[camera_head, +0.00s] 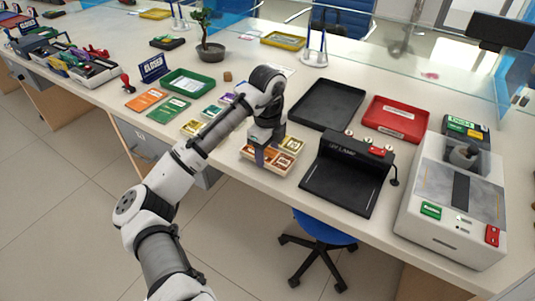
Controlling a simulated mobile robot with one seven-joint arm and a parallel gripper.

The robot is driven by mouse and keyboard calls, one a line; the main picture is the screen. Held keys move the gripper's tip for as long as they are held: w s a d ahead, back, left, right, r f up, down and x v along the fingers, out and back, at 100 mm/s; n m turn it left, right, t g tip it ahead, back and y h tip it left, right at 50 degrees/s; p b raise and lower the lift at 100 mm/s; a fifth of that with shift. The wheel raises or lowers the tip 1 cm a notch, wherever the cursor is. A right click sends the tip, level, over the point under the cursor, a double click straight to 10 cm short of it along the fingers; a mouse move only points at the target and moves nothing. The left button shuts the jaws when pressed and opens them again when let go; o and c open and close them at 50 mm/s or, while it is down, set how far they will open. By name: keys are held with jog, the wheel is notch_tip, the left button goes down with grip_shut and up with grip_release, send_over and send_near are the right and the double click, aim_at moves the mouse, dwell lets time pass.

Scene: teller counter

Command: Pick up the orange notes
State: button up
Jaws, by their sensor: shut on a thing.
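A small wooden tray (273,170) with compartments sits at the front edge of the counter. Orange notes (250,152) lie in its front left part, and more orange-brown stacks show to the right of my fingers. Yellow notes (292,144) lie in the back right compartment. My gripper (261,158) points down into the tray's left side, with its fingers shut on the orange notes. The fingers and wrist hide part of the notes and the back left compartment. I cannot tell whether the notes are lifted off the tray floor.
A black lamp stand (345,180) stands close on the right. Behind are an empty black tray (327,104) and a red tray (396,117). Small note stacks (211,112) and a green tray (188,83) lie left, behind my arm. A grey-white machine (455,200) fills the right end.

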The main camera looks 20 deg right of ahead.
aim_at(268, 154)
notch_tip(268, 154, up, 19)
jog(key=shift+p, duration=0.4)
